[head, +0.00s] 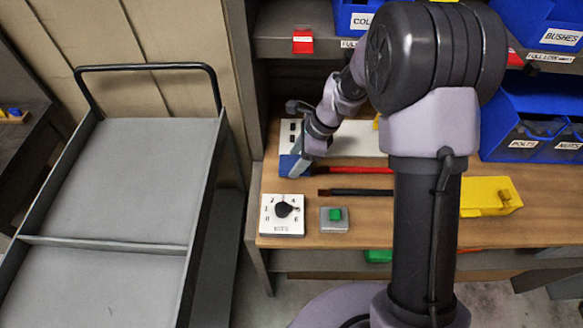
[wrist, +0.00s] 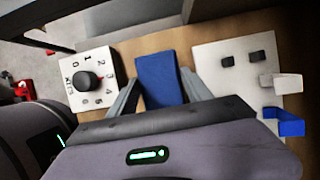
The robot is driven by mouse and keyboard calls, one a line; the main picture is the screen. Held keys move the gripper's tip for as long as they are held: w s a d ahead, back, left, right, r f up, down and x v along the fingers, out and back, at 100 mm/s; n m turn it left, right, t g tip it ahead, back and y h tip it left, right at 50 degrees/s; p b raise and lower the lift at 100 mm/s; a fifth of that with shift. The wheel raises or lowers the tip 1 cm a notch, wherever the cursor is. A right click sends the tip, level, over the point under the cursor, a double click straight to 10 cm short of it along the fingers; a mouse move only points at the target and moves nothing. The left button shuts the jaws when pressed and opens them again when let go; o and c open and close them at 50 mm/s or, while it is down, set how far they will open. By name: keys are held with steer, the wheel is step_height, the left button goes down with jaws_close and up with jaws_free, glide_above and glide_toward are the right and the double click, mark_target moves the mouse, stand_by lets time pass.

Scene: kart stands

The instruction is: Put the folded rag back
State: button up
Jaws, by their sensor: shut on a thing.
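The folded rag is a flat blue block (wrist: 161,80) in the wrist view, lying between my two fingers. It also shows in the head view (head: 287,166) near the left edge of the wooden bench (head: 300,183). My gripper (wrist: 161,92) is shut on the rag, with a finger along each side. In the head view my gripper (head: 304,160) reaches down from the arm and hides part of the rag. I cannot tell whether the rag touches the bench.
A white dial box (head: 269,226) and a grey box with a green button (head: 335,226) stand in front. A white panel (wrist: 230,85) lies beside the rag. Red (head: 352,170) and dark (head: 355,192) rods lie to the right. A grey cart (head: 145,170) stands left.

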mark_target(295, 162)
steer(key=shift+a, duration=0.7)
step_height(295, 162, down, 4)
steer(key=shift+r+b, duration=0.25)
steer(key=shift+b, duration=0.6)
steer(key=shift+f, duration=0.2)
steer(key=o, duration=1.3)
steer(key=shift+w, duration=0.1)
steer(key=shift+r, duration=0.1)
steer(key=shift+r, duration=0.1)
